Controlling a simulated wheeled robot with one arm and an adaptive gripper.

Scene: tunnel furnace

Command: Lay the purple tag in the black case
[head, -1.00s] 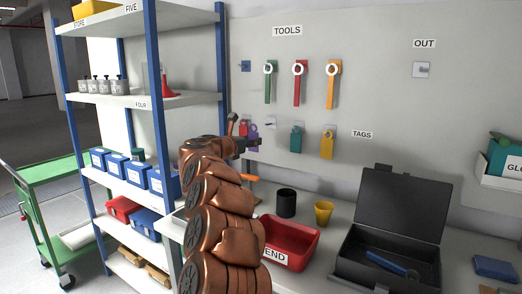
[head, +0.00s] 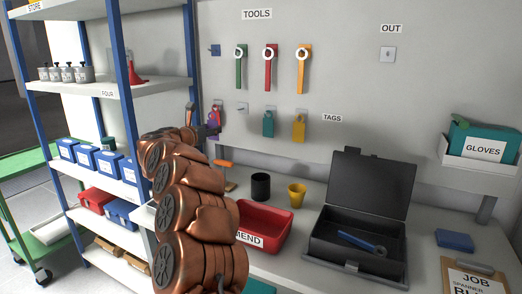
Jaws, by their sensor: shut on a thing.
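The purple tag (head: 213,127) shows near the wall at the left of the tags row, just beyond my arm. My gripper (head: 205,128) is there too, mostly hidden behind my arm's copper links, and is shut on the purple tag. A red tag (head: 216,113) shows right beside it. The black case (head: 358,253) stands on the bench at the right with its lid up. A blue spanner (head: 361,242) lies inside it, and much of its floor is bare. The gripper is well left of the case and higher.
An empty hook (head: 242,108), a teal tag (head: 268,124) and a yellow tag (head: 299,128) are on the wall. A red bin (head: 265,230), black cup (head: 260,187) and yellow cup (head: 297,195) stand between arm and case. A blue box (head: 454,240) and clipboard (head: 475,277) lie right.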

